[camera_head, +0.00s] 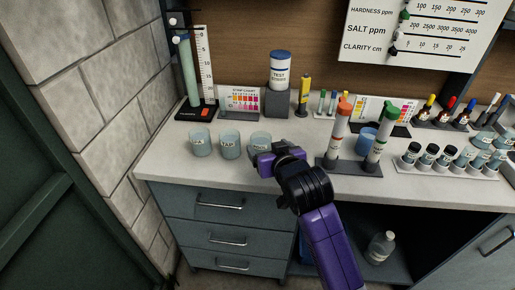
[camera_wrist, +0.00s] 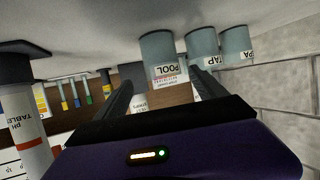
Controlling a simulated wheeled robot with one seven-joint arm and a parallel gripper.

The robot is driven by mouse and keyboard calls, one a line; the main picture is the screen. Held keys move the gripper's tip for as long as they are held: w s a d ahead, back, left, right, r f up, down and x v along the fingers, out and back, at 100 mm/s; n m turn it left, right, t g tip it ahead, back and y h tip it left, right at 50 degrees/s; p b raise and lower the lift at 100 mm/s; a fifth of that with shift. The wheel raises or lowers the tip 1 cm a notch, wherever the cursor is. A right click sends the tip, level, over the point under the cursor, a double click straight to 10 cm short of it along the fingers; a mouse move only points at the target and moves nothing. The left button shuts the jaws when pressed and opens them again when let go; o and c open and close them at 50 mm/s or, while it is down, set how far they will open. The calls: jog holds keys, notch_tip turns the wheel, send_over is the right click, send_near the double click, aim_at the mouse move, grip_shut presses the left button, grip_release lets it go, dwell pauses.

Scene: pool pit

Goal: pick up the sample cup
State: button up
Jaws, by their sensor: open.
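Three pale blue-grey sample cups stand in a row on the counter: SPA (camera_head: 201,143), TAP (camera_head: 229,145) and POOL (camera_head: 260,140). My gripper (camera_head: 262,160) is at the counter's front, by the POOL cup and partly in front of it. The wrist view is upside down. There the POOL cup (camera_wrist: 162,48) stands ahead, in line with the gap between my open fingers (camera_wrist: 160,77). The TAP cup (camera_wrist: 203,42) and SPA cup (camera_wrist: 236,45) are to its right. No cup is held. Contact with the POOL cup cannot be told.
Two large capped tubes in a rack (camera_head: 348,168) stand right of my gripper, with a blue cup (camera_head: 366,141) behind. A TEST STRIPS tub (camera_head: 281,70) and a strip chart (camera_head: 239,99) are behind the cups. A stone wall (camera_head: 110,100) borders the left; small vials (camera_head: 448,156) fill the right.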

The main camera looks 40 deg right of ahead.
aim_at(263, 145)
jog(key=shift+a+p+x, duration=0.2)
jog(key=shift+p+x, duration=0.15)
jog(key=shift+x, duration=3.1)
jog(key=shift+f, duration=0.15)
jog(key=c, duration=1.6)
